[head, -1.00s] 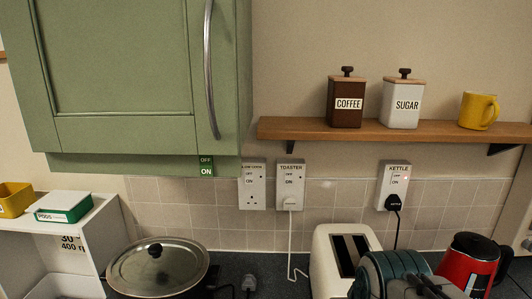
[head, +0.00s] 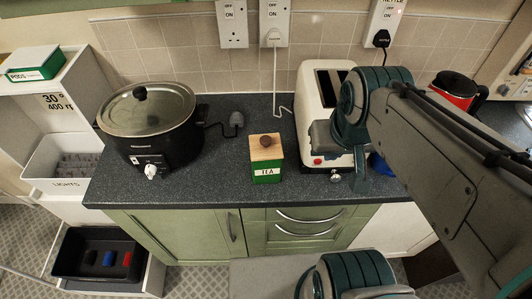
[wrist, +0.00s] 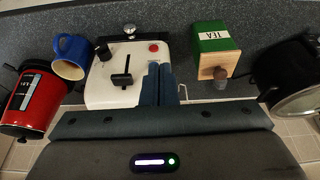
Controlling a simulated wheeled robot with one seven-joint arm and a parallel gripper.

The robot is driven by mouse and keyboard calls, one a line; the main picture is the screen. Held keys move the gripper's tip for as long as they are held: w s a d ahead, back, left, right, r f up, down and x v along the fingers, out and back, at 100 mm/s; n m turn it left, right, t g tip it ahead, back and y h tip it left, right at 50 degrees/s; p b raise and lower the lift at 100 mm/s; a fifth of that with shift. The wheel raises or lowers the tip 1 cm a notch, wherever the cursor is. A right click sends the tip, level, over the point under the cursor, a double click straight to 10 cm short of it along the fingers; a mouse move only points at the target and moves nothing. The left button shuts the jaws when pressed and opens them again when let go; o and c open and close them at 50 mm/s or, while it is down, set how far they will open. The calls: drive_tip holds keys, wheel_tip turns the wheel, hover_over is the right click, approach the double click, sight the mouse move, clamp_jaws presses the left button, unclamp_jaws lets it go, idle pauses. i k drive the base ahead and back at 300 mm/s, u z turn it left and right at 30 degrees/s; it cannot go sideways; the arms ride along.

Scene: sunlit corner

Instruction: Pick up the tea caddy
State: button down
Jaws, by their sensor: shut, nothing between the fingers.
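The tea caddy (head: 266,161) is a small green box with a wooden lid, a dark round knob and a white TEA label. It stands upright on the dark worktop near its front edge, between the slow cooker and the toaster. In the wrist view the caddy (wrist: 213,45) lies right of my gripper's fingers, apart from them. My gripper (wrist: 158,72) is shut and empty, with the toaster behind its fingertips. In the head view my arm covers part of the toaster, right of the caddy.
A white toaster (head: 313,92) stands close right of the caddy. A black slow cooker (head: 165,145) with a glass lid stands left. A red kettle (head: 455,88) and a blue mug (wrist: 72,52) are beyond the toaster. Bare worktop (head: 222,170) lies left of the caddy.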

sight(266, 172)
drive_tip(key=k, duration=0.5)
drive_tip(key=z, duration=2.9)
drive_tip(key=k, duration=1.75)
drive_tip(key=u, duration=2.2)
drive_tip(key=i, duration=0.5)
drive_tip(key=z, duration=0.05)
